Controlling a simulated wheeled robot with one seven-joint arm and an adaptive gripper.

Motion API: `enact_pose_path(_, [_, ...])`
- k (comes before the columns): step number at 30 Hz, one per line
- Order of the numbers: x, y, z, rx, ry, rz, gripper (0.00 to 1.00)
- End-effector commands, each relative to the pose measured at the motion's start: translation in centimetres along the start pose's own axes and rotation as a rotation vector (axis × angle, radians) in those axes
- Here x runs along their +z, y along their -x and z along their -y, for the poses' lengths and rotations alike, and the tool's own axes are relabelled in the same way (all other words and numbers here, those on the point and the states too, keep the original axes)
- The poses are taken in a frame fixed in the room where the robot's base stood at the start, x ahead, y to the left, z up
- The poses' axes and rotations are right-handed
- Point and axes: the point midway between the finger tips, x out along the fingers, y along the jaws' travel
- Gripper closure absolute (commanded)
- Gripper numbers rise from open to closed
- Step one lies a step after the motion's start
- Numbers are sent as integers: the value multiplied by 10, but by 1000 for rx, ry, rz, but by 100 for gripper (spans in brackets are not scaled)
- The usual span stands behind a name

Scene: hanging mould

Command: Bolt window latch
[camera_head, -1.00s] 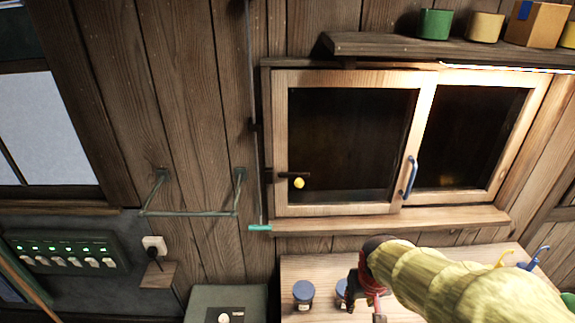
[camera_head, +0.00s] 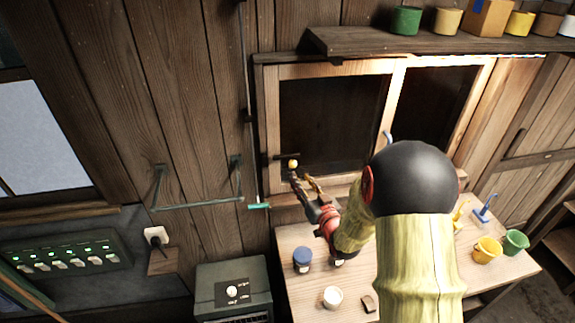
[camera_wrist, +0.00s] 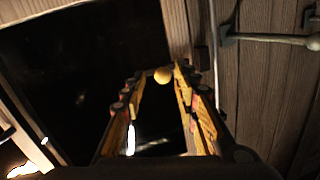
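The window latch is a dark bar (camera_head: 284,157) on the left side of the window frame, with a round yellow knob (camera_head: 293,164). In the wrist view the knob (camera_wrist: 163,75) shows between and just beyond the fingertips. My gripper (camera_head: 302,181) is open, just below the knob in the head view, fingers pointing up toward it. The wrist view shows the gripper (camera_wrist: 157,78) with its two fingers spread; I cannot tell whether they touch the knob. The window (camera_head: 332,120) has two wooden-framed panes and looks closed. My arm hides its lower right part.
A table (camera_head: 300,238) below the window holds jars and cups, including a blue-lidded jar (camera_head: 303,259). A shelf (camera_head: 420,40) with pots juts out above the window. A thin vertical rod (camera_head: 247,110) and a wall rail (camera_head: 198,205) are at left.

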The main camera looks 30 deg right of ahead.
Motion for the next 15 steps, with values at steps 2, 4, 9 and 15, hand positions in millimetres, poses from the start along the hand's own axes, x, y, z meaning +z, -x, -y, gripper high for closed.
enact_pose_path(2, [-10, 0, 4, -13, -12, -38, 70])
enact_pose_path(4, [-15, -2, 5, -19, -19, -54, 70])
enact_pose_path(9, [-17, -19, 6, -20, -24, -54, 70])
enact_pose_path(15, [-18, -49, 6, -19, -24, -52, 70])
